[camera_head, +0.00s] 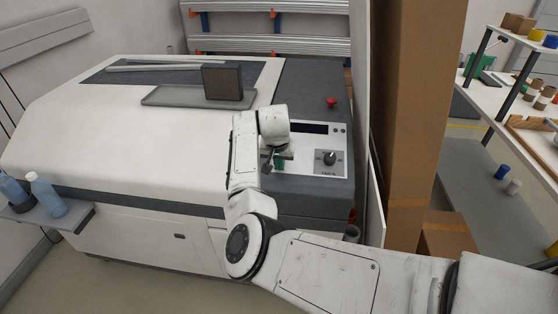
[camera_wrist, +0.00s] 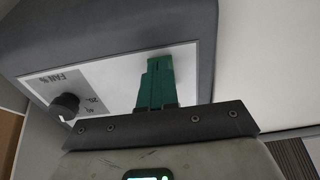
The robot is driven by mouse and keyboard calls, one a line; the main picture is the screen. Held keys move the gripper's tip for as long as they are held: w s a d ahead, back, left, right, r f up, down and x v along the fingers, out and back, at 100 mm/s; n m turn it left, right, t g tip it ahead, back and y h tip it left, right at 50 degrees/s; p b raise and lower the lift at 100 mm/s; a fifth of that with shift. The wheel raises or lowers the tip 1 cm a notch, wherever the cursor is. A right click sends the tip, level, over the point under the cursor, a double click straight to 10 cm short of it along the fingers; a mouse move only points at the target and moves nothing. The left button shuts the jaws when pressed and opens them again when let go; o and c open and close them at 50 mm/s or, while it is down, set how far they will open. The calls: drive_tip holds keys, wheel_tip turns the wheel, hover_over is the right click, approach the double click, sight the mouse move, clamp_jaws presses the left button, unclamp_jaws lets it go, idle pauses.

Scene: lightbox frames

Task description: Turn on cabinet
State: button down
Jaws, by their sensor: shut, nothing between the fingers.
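The cabinet (camera_head: 120,130) is a large white machine with a dark grey right section. Its light control panel (camera_head: 306,166) carries a black knob (camera_head: 330,158) on a grey plate, a dark display strip (camera_head: 310,128) and small round buttons. The knob (camera_wrist: 65,105) also shows in the wrist view, left of my fingers, beside the label "FAN %". A red mushroom button (camera_head: 332,102) stands on the dark top. My gripper (camera_head: 279,165) has green fingers, shut and empty, at the panel's left part. In the wrist view the fingers (camera_wrist: 158,65) overlap the panel; I cannot tell whether they touch it.
A grey tray (camera_head: 160,97) with a dark block (camera_head: 222,82) lies on the cabinet top. A tall cardboard box (camera_head: 415,110) stands close on the right, with a cluttered table (camera_head: 478,95) beyond. Bottles stand on a side shelf (camera_head: 75,218) at left.

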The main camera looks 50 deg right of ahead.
drive_tip(key=shift+f, duration=0.1)
drive_tip(key=shift+s+f+h+b, duration=0.1)
drive_tip(key=shift+f+h+b, duration=0.3)
drive_tip(key=shift+f+b, duration=0.2)
drive_tip(key=shift+r, duration=0.4)
drive_tip(key=shift+r+p, duration=0.75)
drive_tip(key=shift+p, duration=0.25)
drive_tip(key=shift+r, duration=0.1)
